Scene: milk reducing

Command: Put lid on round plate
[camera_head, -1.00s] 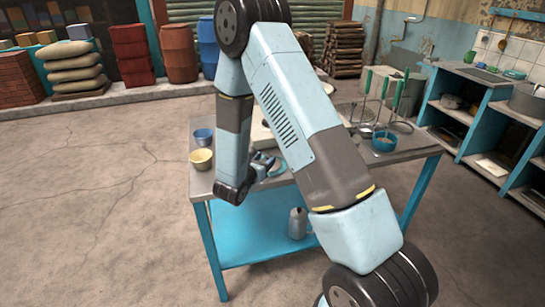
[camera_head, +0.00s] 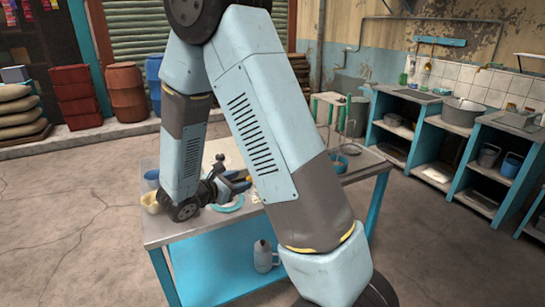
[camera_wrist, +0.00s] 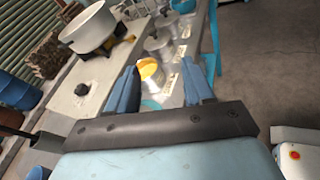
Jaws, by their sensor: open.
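My gripper (camera_wrist: 160,66) is open and empty in the wrist view, its two blue fingers apart. In the head view my gripper (camera_head: 236,182) is low over the metal table (camera_head: 165,230). A teal round plate (camera_head: 229,205) lies beneath it; a teal rim (camera_wrist: 150,104) shows between the fingers in the wrist view. A small dark knob (camera_wrist: 82,89) stands on a pale grey surface left of the fingers; I cannot tell whether it belongs to the lid. Past the fingertips is a yellow round item (camera_wrist: 151,71). My arm hides much of the table in the head view.
A white pot (camera_wrist: 88,30) stands on a burner beyond the left finger. Metal containers (camera_wrist: 157,47) stand past the fingertips. A yellow bowl (camera_head: 149,201) and a blue bowl (camera_head: 152,176) are at the table's left end. A grey jug (camera_head: 264,256) is on the lower shelf.

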